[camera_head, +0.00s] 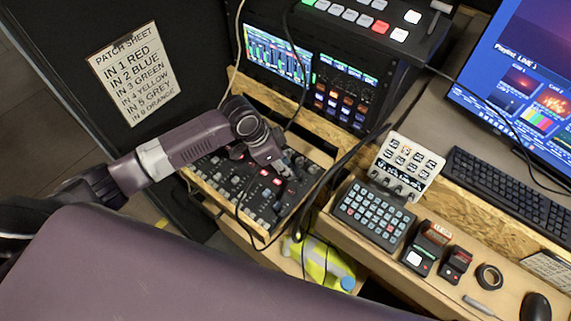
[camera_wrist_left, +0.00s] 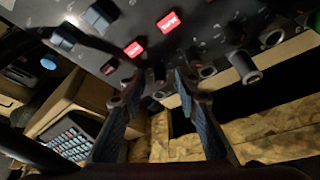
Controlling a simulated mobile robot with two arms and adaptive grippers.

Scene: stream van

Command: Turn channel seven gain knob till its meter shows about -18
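The black audio mixer (camera_head: 236,195) lies in a wooden frame in the head view, with rows of small knobs and red lit buttons. My left gripper (camera_head: 287,168) is over the mixer's right part and hides some of its controls. In the left wrist view my left gripper (camera_wrist_left: 160,82) has its two fingers apart, with nothing clearly between them. Two red lit buttons (camera_wrist_left: 168,21) and several knobs (camera_wrist_left: 243,66) show beyond the fingertips. I cannot tell which knob is channel seven gain. A screen (camera_head: 275,55) shows green bars, its numbers too small to read. My right gripper is not in view.
Black cables (camera_head: 338,160) run close to the right of my left gripper. A button pad (camera_head: 373,214), a white-topped box (camera_head: 407,165) and a keyboard (camera_head: 510,196) stand on the desk to the right.

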